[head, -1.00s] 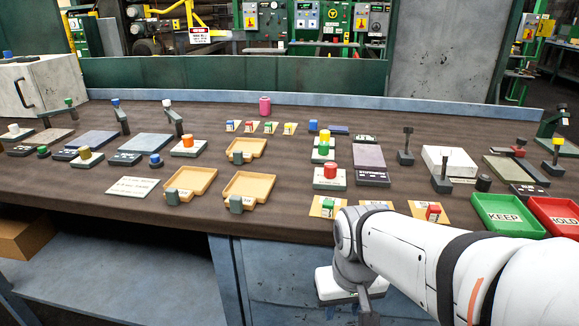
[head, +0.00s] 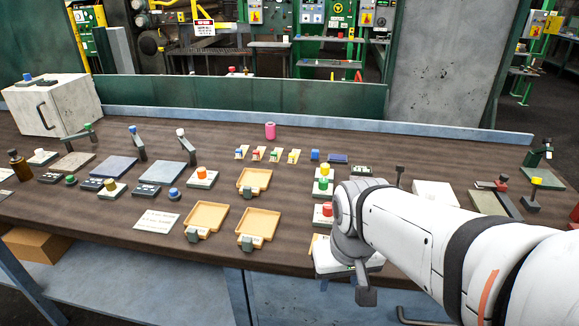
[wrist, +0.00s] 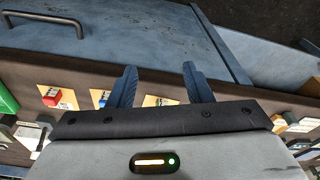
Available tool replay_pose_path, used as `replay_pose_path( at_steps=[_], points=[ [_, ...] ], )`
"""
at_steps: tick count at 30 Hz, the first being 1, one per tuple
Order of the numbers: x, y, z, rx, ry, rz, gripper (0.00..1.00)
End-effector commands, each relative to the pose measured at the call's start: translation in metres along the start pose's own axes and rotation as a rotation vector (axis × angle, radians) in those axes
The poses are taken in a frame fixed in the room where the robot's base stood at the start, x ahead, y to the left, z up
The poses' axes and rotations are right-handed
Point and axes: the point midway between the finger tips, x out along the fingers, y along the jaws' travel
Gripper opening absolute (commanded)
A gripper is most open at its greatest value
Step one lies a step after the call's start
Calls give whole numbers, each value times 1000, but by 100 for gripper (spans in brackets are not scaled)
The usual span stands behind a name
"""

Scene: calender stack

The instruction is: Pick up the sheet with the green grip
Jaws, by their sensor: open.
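At the bench's front edge, a tan sheet (head: 317,246) shows only as a sliver in the head view, the rest hidden behind my arm. In the wrist view, a tan sheet (wrist: 159,101) with a pale label lies beyond the gap between my fingers; its grip colour is not clear. Beside it are sheets with a blue grip (wrist: 105,97) and a red grip (wrist: 52,97). A small card with a green grip (head: 274,155) stands in the back row. My gripper (wrist: 160,80) is open and empty, near the front edge.
Tan trays (head: 206,218) and a written card (head: 157,221) lie left of my arm. Red-topped (head: 327,210) and green-and-yellow blocks (head: 324,180) stand close behind it. A grey cabinet (head: 50,105) is at far left. The blue bench front (wrist: 120,40) drops below the edge.

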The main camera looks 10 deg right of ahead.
Motion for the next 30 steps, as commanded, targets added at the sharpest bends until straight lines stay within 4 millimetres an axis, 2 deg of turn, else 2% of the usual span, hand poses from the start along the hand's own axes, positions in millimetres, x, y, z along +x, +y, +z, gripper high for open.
replay_pose_path(
  at_steps=[1, 4, 7, 10, 21, 25, 30],
  points=[
    [-30, 0, -6, 4, 3, 0, 45],
    [-53, 10, -15, 10, 5, -2, 45],
    [-73, 11, -26, 33, 1, -2, 45],
    [-89, 12, -48, 80, -18, -1, 45],
    [-39, 13, -124, 307, -122, 20, 45],
    [-22, 13, -141, 367, -148, 29, 45],
    [-9, 14, -149, 400, -161, 35, 45]
  ],
)
